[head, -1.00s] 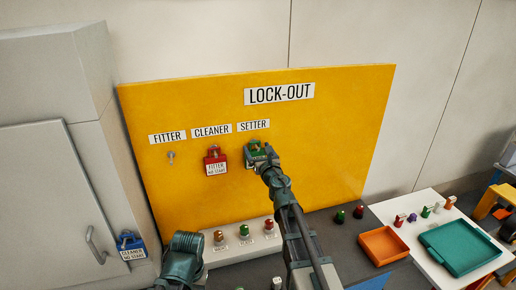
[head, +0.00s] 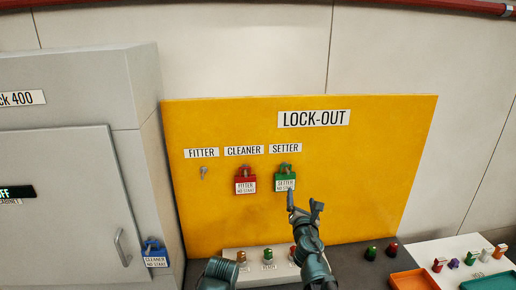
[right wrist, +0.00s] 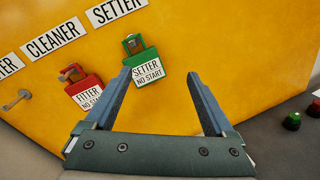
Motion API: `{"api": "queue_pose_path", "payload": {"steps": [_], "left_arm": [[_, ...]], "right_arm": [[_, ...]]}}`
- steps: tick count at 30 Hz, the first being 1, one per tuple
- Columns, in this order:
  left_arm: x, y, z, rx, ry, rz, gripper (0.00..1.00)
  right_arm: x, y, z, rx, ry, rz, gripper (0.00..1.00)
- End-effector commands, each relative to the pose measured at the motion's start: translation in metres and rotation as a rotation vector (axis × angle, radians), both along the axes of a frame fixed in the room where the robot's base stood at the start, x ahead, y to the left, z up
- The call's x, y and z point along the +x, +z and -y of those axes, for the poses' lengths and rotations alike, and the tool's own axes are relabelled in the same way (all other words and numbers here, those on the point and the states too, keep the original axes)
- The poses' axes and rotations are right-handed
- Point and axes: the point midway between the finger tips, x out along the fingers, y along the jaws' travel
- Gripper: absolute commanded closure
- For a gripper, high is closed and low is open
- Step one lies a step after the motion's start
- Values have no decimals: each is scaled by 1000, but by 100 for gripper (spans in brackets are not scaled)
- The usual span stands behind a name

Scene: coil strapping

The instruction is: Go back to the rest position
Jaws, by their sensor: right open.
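My right gripper (head: 305,200) is open and empty, just below and right of the green padlock (head: 285,178) tagged SETTER. In the right wrist view its two fingers (right wrist: 165,95) are spread apart, with the green padlock (right wrist: 143,62) beyond the left fingertip. The green padlock hangs under the SETTER label on the yellow lock-out board (head: 340,200). A red padlock (head: 245,180) tagged FITTER hangs under the CLEANER label. The hook (head: 203,172) under FITTER is bare. My left gripper is not in view.
A grey cabinet (head: 70,190) stands left, with a blue padlock (head: 153,252) tagged CLEANER by its handle. At lower right are an orange tray (head: 412,281), a teal tray (head: 488,284) and several small coloured pieces.

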Motion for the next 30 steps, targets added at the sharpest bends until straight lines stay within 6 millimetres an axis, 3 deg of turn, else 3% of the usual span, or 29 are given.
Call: {"api": "queue_pose_path", "payload": {"steps": [1, 4, 7, 12, 15, 18, 22, 26, 30], "left_arm": [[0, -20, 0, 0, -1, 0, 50], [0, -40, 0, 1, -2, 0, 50], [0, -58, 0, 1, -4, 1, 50], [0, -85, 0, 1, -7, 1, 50], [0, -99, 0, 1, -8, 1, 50], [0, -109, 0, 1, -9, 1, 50], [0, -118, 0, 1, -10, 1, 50], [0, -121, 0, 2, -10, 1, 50], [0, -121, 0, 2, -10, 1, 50]], "right_arm": [[-6, -30, 1, 173, -73, -11, 12], [-23, -82, 5, 555, -261, -48, 12], [-50, -143, -4, 910, -473, -106, 12], [-113, -240, -45, 1358, -876, -234, 12], [-155, -281, -75, 1517, -1116, -309, 12], [-195, -308, -103, 1602, -1334, -373, 12], [-235, -326, -130, 1636, -1550, -431, 12], [-257, -331, -144, 1635, -1668, -460, 12], [-263, -331, -147, 1632, -1703, -465, 12]]}}
